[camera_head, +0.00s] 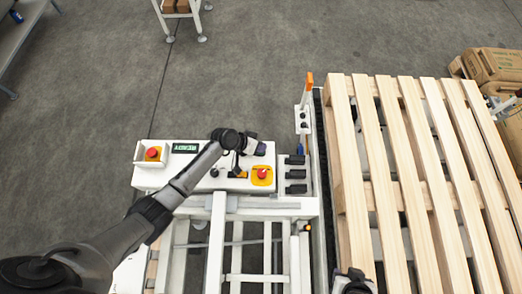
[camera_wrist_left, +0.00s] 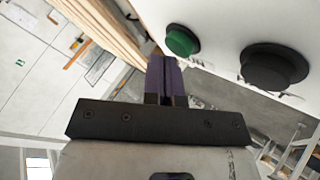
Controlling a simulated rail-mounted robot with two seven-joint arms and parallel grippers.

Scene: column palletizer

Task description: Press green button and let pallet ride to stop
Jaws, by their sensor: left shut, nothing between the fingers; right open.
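The green button (camera_wrist_left: 182,40) sticks out of a white panel in the left wrist view, beside a larger black knob (camera_wrist_left: 272,66). My left gripper (camera_wrist_left: 165,62) is shut and empty, with its purple fingertips close to the green button; I cannot tell whether they touch it. In the head view my left gripper (camera_head: 260,151) is over the white control box (camera_head: 146,183), and the green button is hidden there. The wooden pallet (camera_head: 378,170) lies flat on the right. My right gripper (camera_head: 353,281) is partly visible at the bottom edge, beside the pallet's left side, and open.
The box carries a green READY display (camera_head: 185,148), a red button (camera_head: 152,153) and a red button on yellow (camera_head: 262,173). A post with an orange top (camera_head: 309,82) stands left of the pallet. Cartons (camera_head: 495,65) are at the far right.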

